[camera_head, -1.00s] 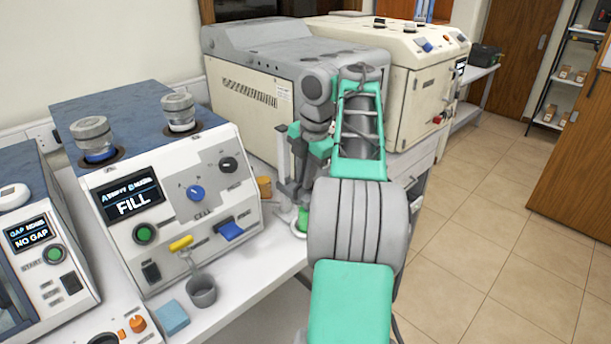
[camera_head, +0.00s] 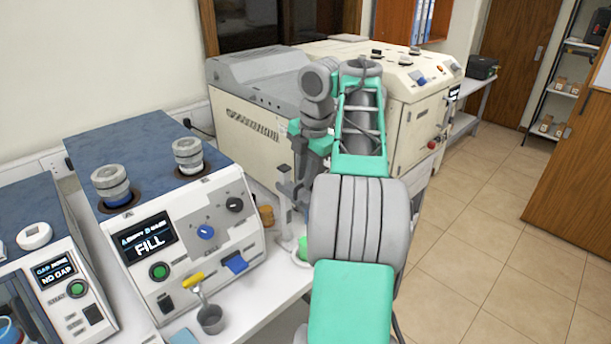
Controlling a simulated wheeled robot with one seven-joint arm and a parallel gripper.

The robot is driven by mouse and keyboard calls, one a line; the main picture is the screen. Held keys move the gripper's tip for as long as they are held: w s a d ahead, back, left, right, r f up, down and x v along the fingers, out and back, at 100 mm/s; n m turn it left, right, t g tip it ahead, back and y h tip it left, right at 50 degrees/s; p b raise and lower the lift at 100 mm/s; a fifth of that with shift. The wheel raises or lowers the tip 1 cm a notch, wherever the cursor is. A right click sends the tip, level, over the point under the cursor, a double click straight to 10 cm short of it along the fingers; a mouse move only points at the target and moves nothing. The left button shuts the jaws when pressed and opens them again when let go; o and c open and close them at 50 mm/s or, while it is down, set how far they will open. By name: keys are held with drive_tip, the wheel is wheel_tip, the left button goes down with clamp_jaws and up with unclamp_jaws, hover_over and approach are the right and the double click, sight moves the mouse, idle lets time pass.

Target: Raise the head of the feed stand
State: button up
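A slim grey upright (camera_head: 284,187), which looks like the feed stand, rises from the white bench beside the cream machine. My arm hides much of it, and I cannot make out its head clearly. A green rounded piece (camera_head: 303,246) sits low at its foot, above a pale round base. My gripper (camera_head: 301,185) points down at the end of my green and grey arm, close against the upright. Whether it touches the upright is not clear. Its fingertips are small and partly hidden, so its opening does not show.
A blue-topped tester (camera_head: 150,243) reading FILL, with two capped cups, stands left of the upright. A tester reading NO GAP (camera_head: 56,275) is further left. A cream machine (camera_head: 255,135) stands behind. Floor at right is clear.

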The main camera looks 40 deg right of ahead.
drive_tip(key=o, duration=0.3)
drive_tip(key=shift+f, duration=0.15)
drive_tip(key=p+v, duration=0.6)
drive_tip(key=v, duration=0.1)
drive_tip(key=shift+r, duration=0.4)
